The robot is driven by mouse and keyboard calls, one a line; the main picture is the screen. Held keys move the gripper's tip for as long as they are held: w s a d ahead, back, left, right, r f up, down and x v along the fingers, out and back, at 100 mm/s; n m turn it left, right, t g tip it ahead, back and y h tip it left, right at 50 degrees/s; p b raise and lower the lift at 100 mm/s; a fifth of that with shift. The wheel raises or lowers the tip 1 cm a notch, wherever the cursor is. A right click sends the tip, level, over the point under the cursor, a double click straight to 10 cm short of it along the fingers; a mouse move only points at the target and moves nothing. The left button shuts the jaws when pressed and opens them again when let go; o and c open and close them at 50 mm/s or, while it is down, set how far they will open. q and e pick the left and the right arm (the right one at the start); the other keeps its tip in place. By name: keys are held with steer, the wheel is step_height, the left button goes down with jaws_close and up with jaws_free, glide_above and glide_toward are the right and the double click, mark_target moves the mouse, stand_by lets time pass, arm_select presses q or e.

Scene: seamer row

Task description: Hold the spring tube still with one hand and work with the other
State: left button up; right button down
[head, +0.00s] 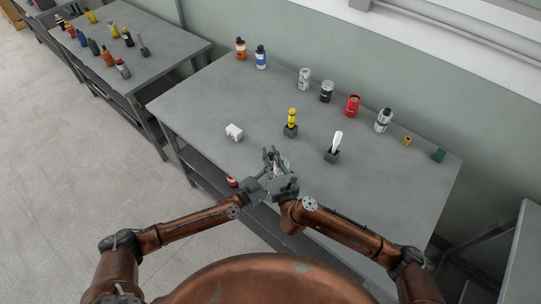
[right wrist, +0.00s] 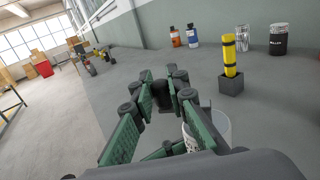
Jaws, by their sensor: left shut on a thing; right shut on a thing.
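A pale, see-through tube (right wrist: 212,128) with a round open rim, which I take for the spring tube, stands beside the right finger of my right gripper in the right wrist view. It shows as a small whitish patch (head: 284,165) among the fingers in the head view. My right gripper (right wrist: 163,88) is shut on a small dark piece (right wrist: 163,98) between its green-padded fingers. My left gripper (head: 272,180) is shut close below it, apparently on the tube; the fingers hide the contact. Both grippers are together near the table's front edge.
Several cans and bottles, including a red can (head: 352,105), line the back.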

steer(key=m+h, duration=0.1)
steer(key=h, duration=0.1)
steer(key=w+m+t+h, duration=0.1)
steer(key=m+h, duration=0.1)
steer(key=h, duration=0.1)
steer(key=shift+w+a+m, duration=0.1)
steer(key=shift+m, duration=0.2)
steer(key=shift+w+m+h, duration=0.3)
steer(key=shift+m+h, duration=0.5)
steer(key=shift+h, duration=0.5)
steer(key=shift+d+h, duration=0.2)
steer(key=shift+h, duration=0.1)
steer(key=c, duration=1.8)
jaws_free()
steer(key=shift+c, duration=0.2)
